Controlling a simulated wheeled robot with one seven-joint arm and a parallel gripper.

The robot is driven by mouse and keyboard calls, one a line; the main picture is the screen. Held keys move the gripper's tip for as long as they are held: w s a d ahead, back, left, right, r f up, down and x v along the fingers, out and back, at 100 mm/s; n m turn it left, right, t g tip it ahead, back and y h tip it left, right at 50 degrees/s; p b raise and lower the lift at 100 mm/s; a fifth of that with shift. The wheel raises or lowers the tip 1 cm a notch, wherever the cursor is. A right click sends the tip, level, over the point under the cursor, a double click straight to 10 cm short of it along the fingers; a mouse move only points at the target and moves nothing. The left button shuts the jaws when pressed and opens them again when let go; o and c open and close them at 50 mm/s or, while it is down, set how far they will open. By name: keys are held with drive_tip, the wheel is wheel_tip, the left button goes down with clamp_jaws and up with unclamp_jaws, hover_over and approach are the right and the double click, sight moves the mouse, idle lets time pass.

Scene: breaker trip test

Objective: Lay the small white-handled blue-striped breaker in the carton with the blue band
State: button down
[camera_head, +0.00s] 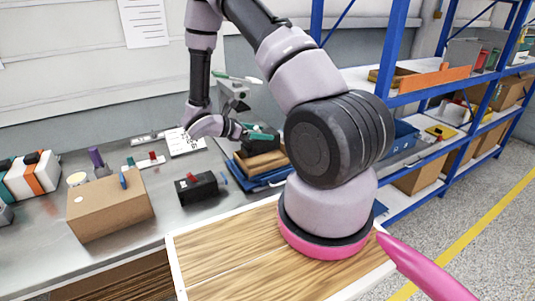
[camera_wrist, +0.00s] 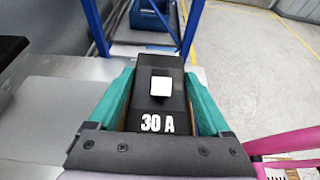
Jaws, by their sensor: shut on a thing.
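My gripper (camera_head: 262,135) is raised over the back of the bench, with teal fingers that also show in the wrist view (camera_wrist: 162,98). They are shut on the sides of a black breaker (camera_wrist: 153,108) with a square white handle and "30 A" printed in white. No blue stripe shows on its visible face. In the head view, the held breaker is too small and covered to make out. Below the gripper is an open brown box (camera_head: 262,162) with blue edges around or under it; I cannot tell if this blue is a band.
A brown carton (camera_head: 108,210) stands front left, with a small blue piece at its top. A black block with a red handle (camera_head: 195,187) lies between it and the open box. Small parts and a white card (camera_head: 186,143) lie behind. Blue shelving (camera_head: 392,50) stands right.

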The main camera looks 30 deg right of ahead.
sight(261, 148)
drive_tip(key=shift+f, duration=3.2)
drive_tip(key=shift+f, duration=0.15)
unclamp_jaws()
